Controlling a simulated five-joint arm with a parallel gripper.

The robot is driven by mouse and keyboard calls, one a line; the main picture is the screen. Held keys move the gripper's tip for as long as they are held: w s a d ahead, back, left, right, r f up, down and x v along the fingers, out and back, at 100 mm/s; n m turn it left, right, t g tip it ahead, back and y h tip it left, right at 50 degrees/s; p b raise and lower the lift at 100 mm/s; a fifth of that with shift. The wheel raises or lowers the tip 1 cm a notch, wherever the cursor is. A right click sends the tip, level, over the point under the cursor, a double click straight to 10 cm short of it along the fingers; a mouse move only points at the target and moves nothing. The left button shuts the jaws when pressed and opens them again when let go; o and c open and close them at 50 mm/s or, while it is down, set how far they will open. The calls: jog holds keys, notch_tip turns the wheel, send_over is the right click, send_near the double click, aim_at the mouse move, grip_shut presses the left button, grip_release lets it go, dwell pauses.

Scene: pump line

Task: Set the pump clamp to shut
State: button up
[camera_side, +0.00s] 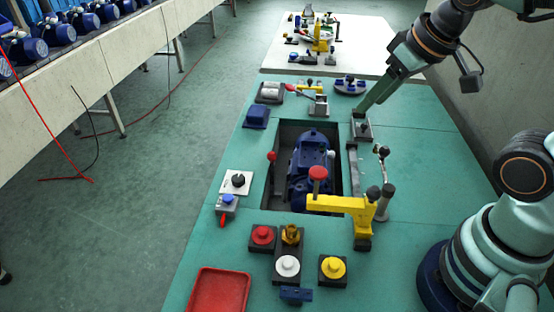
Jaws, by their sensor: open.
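A blue pump (308,162) sits in a dark rectangular recess in the green bench. A yellow clamp (345,206) stands at the recess's near right corner. Its arm lies roughly level and reaches left over the near end of the recess, with a red knob (318,173) upright at its tip. Dark-knobbed posts stand at its right end. I cannot tell whether the clamp presses on the pump. My gripper (359,110) is open and points down beside a grey block (363,131), right of the recess's far end and well beyond the clamp. Its fingertips are small and partly merged with the block.
Red (263,235), white (288,266) and yellow (333,268) buttons stand at the near side. A red tray (219,292) lies at the near left. A small red-handled toggle clamp (318,106) is beyond the recess. A lever post (382,170) rises right of the recess.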

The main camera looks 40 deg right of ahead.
jog(key=shift+o, duration=1.1)
jog(key=g, duration=0.6)
send_over(271, 152)
notch_tip(271, 152, down, 11)
notch_tip(271, 152, down, 12)
jog(key=shift+r, duration=0.1)
grip_shut()
